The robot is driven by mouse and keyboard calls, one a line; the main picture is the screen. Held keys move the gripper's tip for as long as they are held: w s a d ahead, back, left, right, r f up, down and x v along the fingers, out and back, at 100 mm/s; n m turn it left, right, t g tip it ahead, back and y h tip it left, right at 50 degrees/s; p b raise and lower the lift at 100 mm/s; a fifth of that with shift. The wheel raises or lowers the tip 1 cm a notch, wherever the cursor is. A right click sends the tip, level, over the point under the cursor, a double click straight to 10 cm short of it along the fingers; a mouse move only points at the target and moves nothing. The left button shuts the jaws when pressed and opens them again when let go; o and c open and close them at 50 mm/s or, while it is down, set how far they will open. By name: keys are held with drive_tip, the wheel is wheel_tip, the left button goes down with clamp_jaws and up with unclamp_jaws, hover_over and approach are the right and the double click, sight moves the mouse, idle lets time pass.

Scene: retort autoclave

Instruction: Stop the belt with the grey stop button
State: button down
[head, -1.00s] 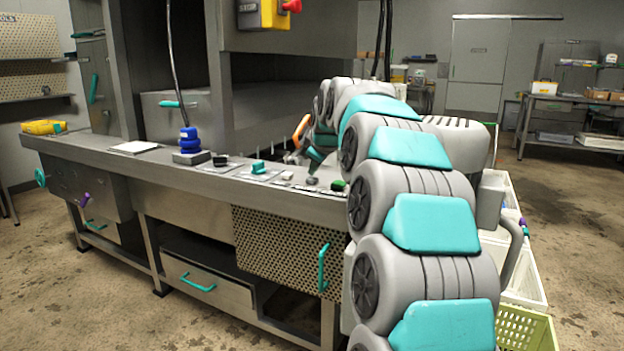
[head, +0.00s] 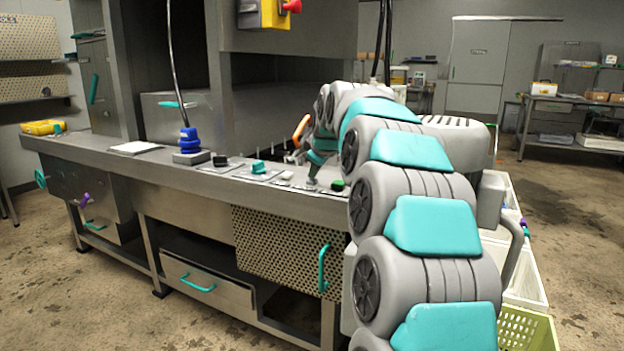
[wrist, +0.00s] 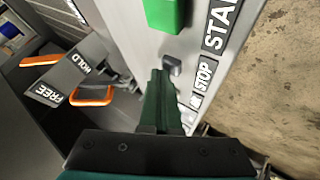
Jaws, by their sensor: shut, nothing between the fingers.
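The grey stop button (wrist: 172,65) shows in the wrist view beside the printed STOP label (wrist: 203,76), on a pale metal panel. My gripper (wrist: 160,76) is shut and empty. Its fingertips are right at the near side of the grey button; I cannot tell whether they touch it.
Left along the counter (head: 130,165) are a white knob (head: 286,175), a teal knob (head: 258,167) and a blue stacked piece (head: 188,141). Orange handles (wrist: 92,97) by a HOLD/FREE plate (wrist: 66,77) lie left of my gripper. Crates (head: 525,285) stand at the right.

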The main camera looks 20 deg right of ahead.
sight(314, 181)
drive_tip(key=shift+r+p, duration=0.45)
drive_tip(key=shift+r, duration=0.45)
drive_tip(key=shift+r, duration=0.1)
drive_tip(key=shift+r+p, duration=1.4)
drive_tip(key=shift+r, duration=1.1)
drive_tip(key=shift+f, duration=0.1)
